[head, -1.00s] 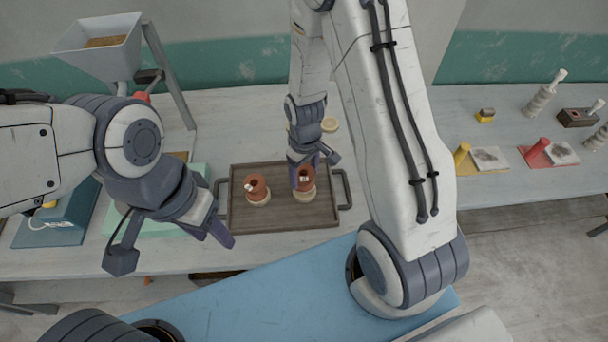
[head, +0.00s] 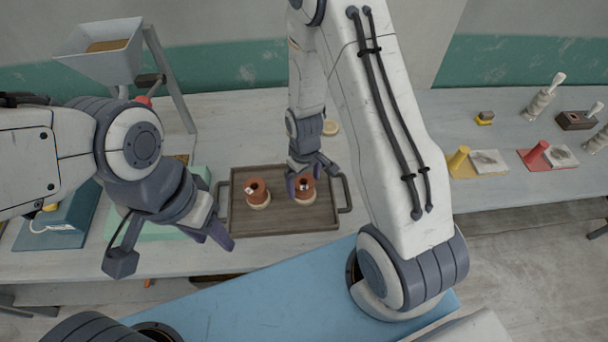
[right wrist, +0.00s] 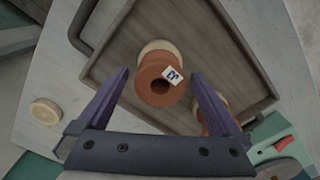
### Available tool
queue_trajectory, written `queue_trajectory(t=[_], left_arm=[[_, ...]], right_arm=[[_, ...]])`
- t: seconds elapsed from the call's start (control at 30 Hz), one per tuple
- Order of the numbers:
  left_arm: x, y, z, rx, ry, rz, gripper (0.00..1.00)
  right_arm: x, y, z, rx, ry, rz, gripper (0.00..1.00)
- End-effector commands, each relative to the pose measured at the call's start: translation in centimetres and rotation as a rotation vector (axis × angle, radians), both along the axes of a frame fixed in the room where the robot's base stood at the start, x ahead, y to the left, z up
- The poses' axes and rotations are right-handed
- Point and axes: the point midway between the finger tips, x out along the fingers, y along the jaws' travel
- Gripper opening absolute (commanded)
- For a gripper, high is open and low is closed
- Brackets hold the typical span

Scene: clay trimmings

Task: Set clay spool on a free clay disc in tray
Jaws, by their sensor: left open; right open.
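A brown tray (head: 300,219) on the table holds two terracotta clay spools. The left spool (head: 257,187) stands on a pale clay disc (head: 258,204). The right spool (head: 306,186) stands upright on another pale disc (head: 304,198). My right gripper (head: 300,186) is open at the right spool. In the right wrist view this spool (right wrist: 158,90), with a white label, lies between the spread fingers, with gaps on both sides; its disc (right wrist: 158,47) shows behind it. The other spool is partly hidden by a finger. My left gripper (head: 218,238) is open and empty, left of the tray.
A loose pale disc (head: 330,127) lies on the table behind the tray. A hopper (head: 103,50) stands at the back left. Red and yellow tools with plates (head: 490,160) are on the right table. The tray's front part is bare.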

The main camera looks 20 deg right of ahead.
Motion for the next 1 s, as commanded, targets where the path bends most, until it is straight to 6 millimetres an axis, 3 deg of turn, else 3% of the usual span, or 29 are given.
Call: queue_trajectory(t=[0.17, 0.6, 0.8, 0.9, 1.0], left_arm=[[0.0, 0.0, -0.3, 0.0, 0.0, 0.0, 0.47], [0.0, 0.0, -1.8, 0.0, 0.0, 0.003, 0.47], [0.0, 0.0, -2.1, 0.0, 0.0, 0.003, 0.47], [0.0, 0.0, -2.1, 0.0, 0.0, 0.003, 0.47], [0.0, 0.0, -2.0, 0.0, 0.0, 0.003, 0.47]], right_arm=[[0.1, 0.0, 1.7, 0.001, -0.004, 0.0, 1.0], [0.1, 0.0, 9.7, 0.0, -0.006, 0.0, 1.0], [0.0, 0.0, 11.9, 0.0, -0.003, 0.001, 1.0], [-0.6, 1.2, 13.1, 0.003, -0.006, 0.018, 1.0], [-2.8, 4.5, 15.3, 0.015, -0.018, 0.064, 1.0]])
